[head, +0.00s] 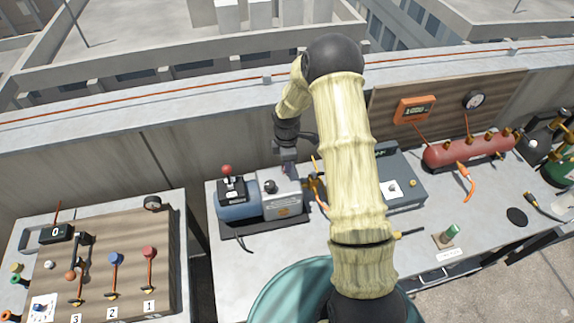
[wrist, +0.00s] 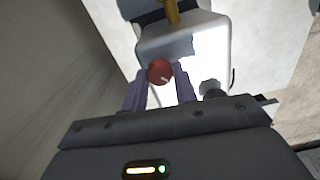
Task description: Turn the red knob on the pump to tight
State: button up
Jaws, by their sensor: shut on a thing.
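The pump has a blue motor (head: 238,207) and a light grey body (head: 283,203), and sits on the left part of the right-hand bench. In the wrist view the pump's grey body (wrist: 190,38) is bright below me. The red knob (wrist: 159,71) is round, with a small pale mark on its face. It sits between the tips of my two fingers. My gripper (head: 289,167) reaches down at the back of the pump in the head view and is shut on the knob. There the knob is hidden. I cannot read its turn setting.
A red-topped lever (head: 227,171) stands on the pump's black switch box. Brass fittings (head: 316,183) are close on the right of the pump. A grey case (head: 402,180) and a red tank (head: 470,151) stand further right. A lever board (head: 110,260) is on the left bench.

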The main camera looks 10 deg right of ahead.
jog(key=m+b, duration=0.2)
jog(key=m, duration=0.1)
jog(key=shift+w+m, duration=0.1)
jog(key=shift+m, duration=0.3)
jog(key=m+b, duration=0.1)
jog(key=m, duration=0.2)
jog(key=shift+m, duration=0.3)
jog(key=m+b, duration=0.1)
jog(key=m, duration=0.2)
jog(key=shift+m+b, duration=0.3)
jog(key=shift+b, duration=0.1)
jog(key=m+b, duration=0.1)
jog(key=m, duration=0.2)
jog(key=shift+m, duration=0.3)
jog(key=m, duration=0.5)
jog(key=shift+r, duration=0.15)
jog(key=m, duration=0.6)
jog(key=shift+m, duration=0.3)
jog(key=o, duration=1)
